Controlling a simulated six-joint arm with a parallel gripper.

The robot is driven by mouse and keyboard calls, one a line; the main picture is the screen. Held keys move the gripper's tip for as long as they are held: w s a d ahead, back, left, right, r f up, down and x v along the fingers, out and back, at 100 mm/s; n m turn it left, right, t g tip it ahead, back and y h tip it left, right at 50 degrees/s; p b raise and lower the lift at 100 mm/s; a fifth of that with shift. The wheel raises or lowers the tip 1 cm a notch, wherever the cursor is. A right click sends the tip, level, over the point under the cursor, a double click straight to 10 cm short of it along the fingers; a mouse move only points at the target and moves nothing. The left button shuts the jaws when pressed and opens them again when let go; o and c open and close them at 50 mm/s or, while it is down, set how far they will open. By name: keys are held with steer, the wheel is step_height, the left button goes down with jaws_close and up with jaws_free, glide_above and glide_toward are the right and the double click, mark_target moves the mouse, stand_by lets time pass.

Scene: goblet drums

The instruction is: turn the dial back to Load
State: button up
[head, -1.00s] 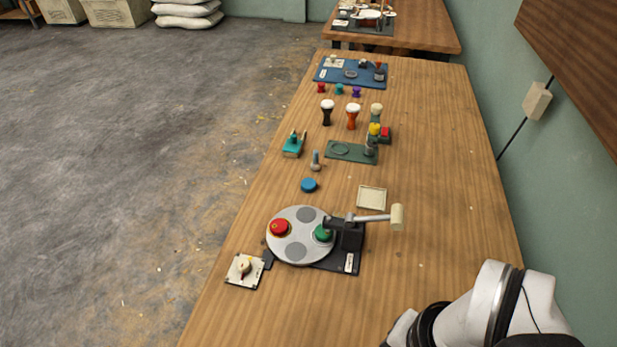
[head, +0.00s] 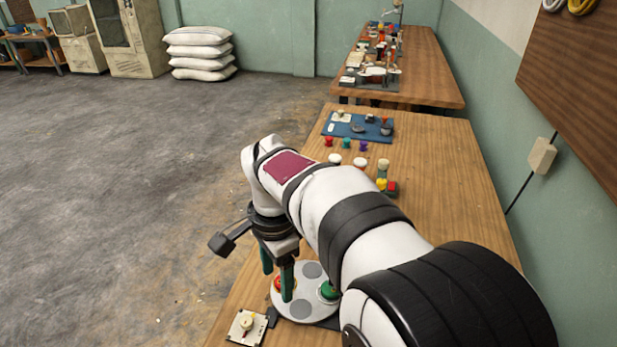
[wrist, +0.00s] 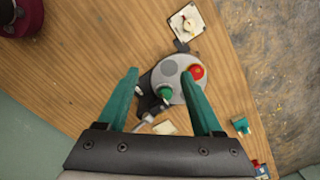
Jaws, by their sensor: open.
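The dial (head: 246,324) is a small cream knob on a pale square plate (head: 236,337) near the left edge of the table. In the wrist view the dial (wrist: 187,25) and its plate show at the top, beyond my fingertips. Its markings are too small to read. My gripper (head: 277,278) points down with green fingers, above the round grey turntable and to the right of and beyond the dial. In the wrist view my gripper (wrist: 160,73) is open, with nothing held between its fingers.
The grey turntable (head: 302,308) carries a red piece (wrist: 196,71) and a green piece (head: 328,290). A lever press beside it is hidden by my arm in the head view. Goblet drums and a blue mat (head: 352,126) stand farther back.

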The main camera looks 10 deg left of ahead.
glide_above(246, 320)
step_height(246, 320, down, 5)
steer(key=shift+m, duration=0.4)
step_height(246, 320, down, 15)
steer(key=shift+r, duration=0.15)
jaws_close()
